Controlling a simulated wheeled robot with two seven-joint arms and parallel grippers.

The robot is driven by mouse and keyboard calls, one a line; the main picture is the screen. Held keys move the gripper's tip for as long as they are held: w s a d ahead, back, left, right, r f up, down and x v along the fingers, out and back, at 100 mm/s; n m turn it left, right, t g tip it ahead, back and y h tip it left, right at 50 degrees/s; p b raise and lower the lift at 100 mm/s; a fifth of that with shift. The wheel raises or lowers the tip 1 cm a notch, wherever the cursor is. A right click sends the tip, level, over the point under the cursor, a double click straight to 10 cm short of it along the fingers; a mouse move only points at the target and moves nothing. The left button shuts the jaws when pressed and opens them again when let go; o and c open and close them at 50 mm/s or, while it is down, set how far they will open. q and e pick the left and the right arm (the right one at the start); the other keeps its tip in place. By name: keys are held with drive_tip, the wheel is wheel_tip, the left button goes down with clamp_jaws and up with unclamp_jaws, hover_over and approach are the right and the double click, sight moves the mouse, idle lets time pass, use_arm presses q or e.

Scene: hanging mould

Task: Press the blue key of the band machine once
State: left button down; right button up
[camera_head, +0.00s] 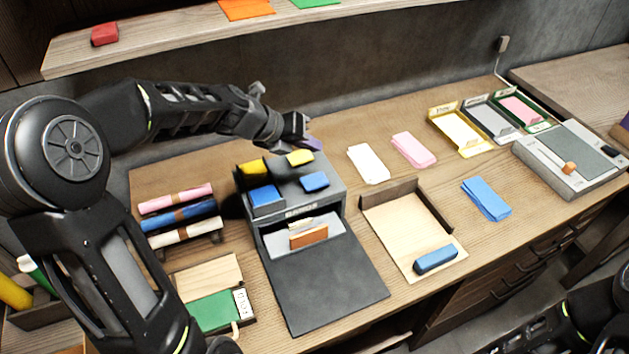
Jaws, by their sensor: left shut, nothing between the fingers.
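The band machine (340,268) is a dark grey unit on the table, with an open front and a dark sloping plate. On its top right is a blue key (315,181), with a yellow key (300,157) behind it. A purple piece (314,143) shows farther back, partly hidden by my left gripper. Blue (265,196) and yellow (252,168) pieces stand at the top left. My left gripper (304,137) is shut and empty, above the machine's back edge, behind the yellow key and apart from the blue key. My right gripper is outside the view.
Rolls on a rack (181,211) and a green pad (211,311) lie left of the machine. A wooden tray (400,228) with a blue block (435,260) stands to its right. White, pink and blue cloths lie beyond. A shelf (180,40) overhangs the back.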

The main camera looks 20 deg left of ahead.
use_arm(q)
drive_tip(key=b, duration=0.6)
hover_over(317, 179)
drive_tip(key=s, duration=0.1)
drive_tip(key=f, duration=0.4)
drive_tip(key=a+f, duration=0.1)
drive_tip(key=f, duration=0.1)
drive_tip(key=shift+s, duration=0.2)
drive_tip(key=shift+f+b, duration=0.35)
drive_tip(key=shift+f, duration=0.6)
drive_tip(key=shift+f, duration=0.15)
drive_tip(key=shift+f, duration=0.35)
drive_tip(key=shift+f+b, duration=0.5)
drive_tip(key=shift+f, duration=0.35)
idle(0.9)
idle(0.4)
drive_tip(key=shift+r+p, duration=1.3)
drive_tip(key=shift+p, duration=0.2)
